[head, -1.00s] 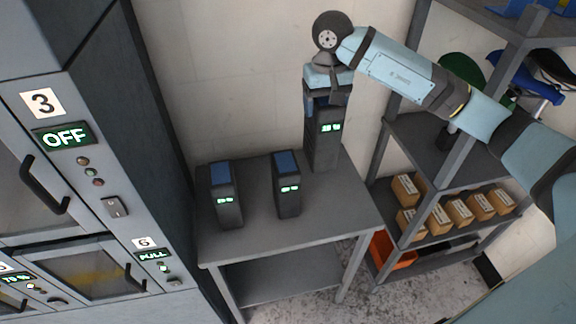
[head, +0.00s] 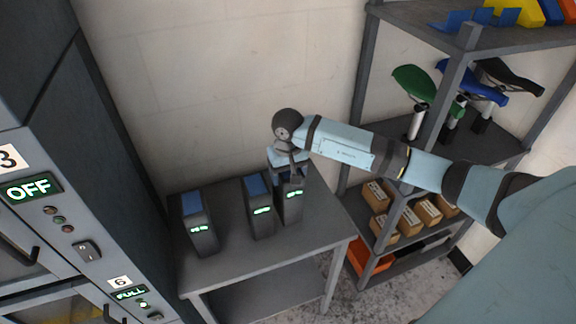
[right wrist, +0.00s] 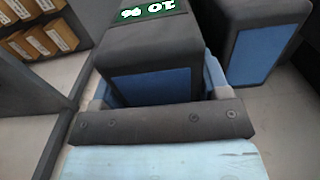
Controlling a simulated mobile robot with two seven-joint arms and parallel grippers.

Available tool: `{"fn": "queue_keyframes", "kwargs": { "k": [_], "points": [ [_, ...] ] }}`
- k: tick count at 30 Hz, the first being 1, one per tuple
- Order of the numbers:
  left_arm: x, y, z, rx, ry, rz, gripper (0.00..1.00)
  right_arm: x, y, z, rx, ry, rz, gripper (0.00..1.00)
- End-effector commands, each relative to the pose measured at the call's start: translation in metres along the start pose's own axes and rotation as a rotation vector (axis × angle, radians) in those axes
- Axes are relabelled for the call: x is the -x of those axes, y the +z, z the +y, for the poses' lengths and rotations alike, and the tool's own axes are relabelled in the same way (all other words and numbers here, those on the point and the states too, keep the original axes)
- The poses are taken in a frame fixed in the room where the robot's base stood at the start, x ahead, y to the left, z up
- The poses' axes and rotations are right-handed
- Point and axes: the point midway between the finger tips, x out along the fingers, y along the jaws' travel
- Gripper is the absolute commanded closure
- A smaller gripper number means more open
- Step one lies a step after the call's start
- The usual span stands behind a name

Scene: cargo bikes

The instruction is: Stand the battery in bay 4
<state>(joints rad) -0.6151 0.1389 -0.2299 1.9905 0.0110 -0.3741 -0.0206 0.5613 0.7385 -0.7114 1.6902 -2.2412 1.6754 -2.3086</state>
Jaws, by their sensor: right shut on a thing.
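My right gripper (head: 291,166) is shut on the top of a dark battery (head: 292,206) with a green-lit display. The battery is upright at the right of two other batteries, over the grey table (head: 270,272). I cannot tell whether its base touches the tabletop. Two blue-topped batteries, a middle one (head: 259,212) and a left one (head: 199,228), stand on the table. Bay 4 and my left gripper are not in view.
A charging cabinet (head: 85,228) at the left shows labels 3, reading OFF, and 6, reading FULL. A shelf rack (head: 449,85) with saddles and cardboard boxes (head: 384,226) stands right of the table. The table's front part is clear.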

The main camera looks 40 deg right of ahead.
Motion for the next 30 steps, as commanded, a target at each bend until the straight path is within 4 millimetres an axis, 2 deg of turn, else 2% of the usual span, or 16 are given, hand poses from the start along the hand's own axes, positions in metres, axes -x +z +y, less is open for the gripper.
{"fn": "queue_keyframes", "kwargs": {
  "k": [10,22,23,24,30],
  "points": [
    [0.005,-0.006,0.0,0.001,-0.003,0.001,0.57,-0.035,-0.001,0.0,-0.001,-0.002,0.002,1.0],
    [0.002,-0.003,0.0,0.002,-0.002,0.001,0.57,-0.041,-0.001,0.0,-0.001,-0.001,0.004,1.0],
    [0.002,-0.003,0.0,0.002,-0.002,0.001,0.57,-0.043,0.0,0.0,-0.001,0.001,0.0,0.29],
    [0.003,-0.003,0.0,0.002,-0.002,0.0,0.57,-0.042,0.0,0.0,-0.001,0.0,0.0,0.2],
    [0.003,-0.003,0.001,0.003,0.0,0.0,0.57,-0.042,0.0,0.0,0.0,0.0,0.0,0.2]
  ]
}}
